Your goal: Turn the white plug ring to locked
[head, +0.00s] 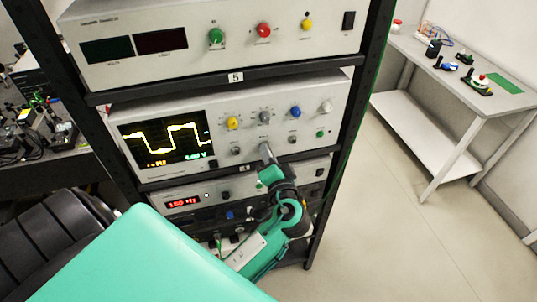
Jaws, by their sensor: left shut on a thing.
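My left gripper (267,160) reaches up from below to the lower right part of the oscilloscope's front (180,108). It is shut on a pale piece at the panel, which I take to be the white plug ring. The fingers hide most of it, so I cannot tell its turn or any lock mark. Small sockets (237,151) sit in the same row to the left and right of the gripper. A white knob (327,106) is at the upper right of the same panel. My right gripper is not in view.
Yellow (232,123), grey (265,117) and blue (296,112) knobs sit just above my gripper. Another instrument (180,75) is above, and a unit with a red display (183,203) is below. The black rack post (350,130) stands to the right, with clear floor beyond.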

